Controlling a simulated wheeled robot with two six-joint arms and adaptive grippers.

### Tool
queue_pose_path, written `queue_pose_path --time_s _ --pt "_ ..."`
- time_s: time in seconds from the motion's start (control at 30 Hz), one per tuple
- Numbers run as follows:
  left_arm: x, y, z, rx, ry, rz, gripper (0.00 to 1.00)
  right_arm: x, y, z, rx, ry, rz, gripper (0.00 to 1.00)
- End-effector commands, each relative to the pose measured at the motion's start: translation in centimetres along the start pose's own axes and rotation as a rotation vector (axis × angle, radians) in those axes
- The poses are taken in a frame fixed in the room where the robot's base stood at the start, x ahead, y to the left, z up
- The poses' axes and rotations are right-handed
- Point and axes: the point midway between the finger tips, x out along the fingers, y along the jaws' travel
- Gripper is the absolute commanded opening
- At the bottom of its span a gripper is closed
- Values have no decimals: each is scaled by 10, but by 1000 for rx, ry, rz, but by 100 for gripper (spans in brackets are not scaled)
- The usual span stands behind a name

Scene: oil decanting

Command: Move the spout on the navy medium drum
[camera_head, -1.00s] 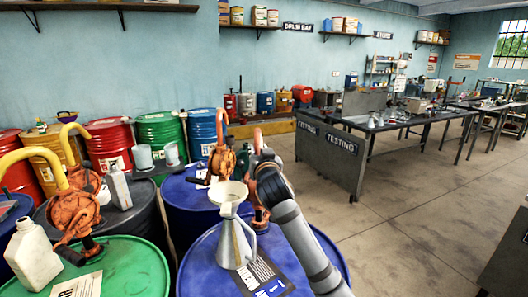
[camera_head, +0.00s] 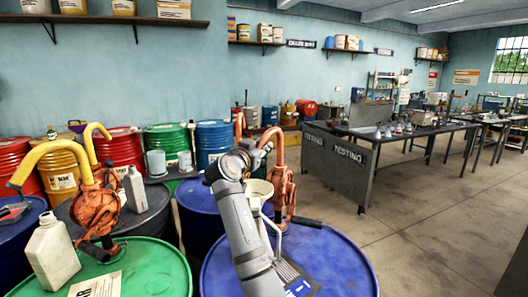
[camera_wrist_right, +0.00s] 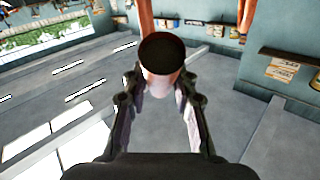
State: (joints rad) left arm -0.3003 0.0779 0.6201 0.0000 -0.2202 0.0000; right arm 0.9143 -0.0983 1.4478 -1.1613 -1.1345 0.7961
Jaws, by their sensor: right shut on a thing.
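An orange hand pump (camera_head: 284,187) stands on the large blue drum (camera_head: 340,255) in front; which blue drum is the navy medium one I cannot tell for sure. Its orange spout (camera_head: 277,140) curves over toward my right gripper (camera_head: 252,149). In the right wrist view my right gripper (camera_wrist_right: 160,85) is shut on the spout end (camera_wrist_right: 161,62), whose dark round opening faces the camera. My right arm partly hides the drum top and a pale metal jug (camera_head: 267,215) with a wide mouth. My left gripper is not in view.
A second blue drum (camera_head: 187,213) stands behind, with another orange spout (camera_head: 239,126) above it. A green drum (camera_head: 150,272) at front left bears an orange pump with a yellow spout (camera_head: 40,152) and a white jug (camera_head: 51,252). Open floor (camera_head: 420,220) lies right.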

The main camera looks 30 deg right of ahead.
Motion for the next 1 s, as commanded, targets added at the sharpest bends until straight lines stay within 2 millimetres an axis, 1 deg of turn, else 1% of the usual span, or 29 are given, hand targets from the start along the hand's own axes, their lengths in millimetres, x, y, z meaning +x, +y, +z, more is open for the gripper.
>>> queue_pose_path --time_s 0.03,0.4,0.43,0.5,0.6,0.87,0.93,1.0 --pt "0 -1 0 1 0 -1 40 0 -1 -3 1 6 1 0" --pt "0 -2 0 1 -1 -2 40 0 -1 -4 1 8 3 0" --pt "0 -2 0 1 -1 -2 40 0 -1 -4 1 8 3 30" --pt "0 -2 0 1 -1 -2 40 0 -1 -4 1 7 3 39" --pt "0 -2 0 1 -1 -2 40 0 -1 -3 1 6 4 51" --pt "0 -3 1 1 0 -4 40 0 -1 -1 0 3 4 51" --pt "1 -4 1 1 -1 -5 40 -4 -2 -1 1 2 3 51" --pt "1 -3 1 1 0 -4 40 -14 -2 0 2 2 2 51"
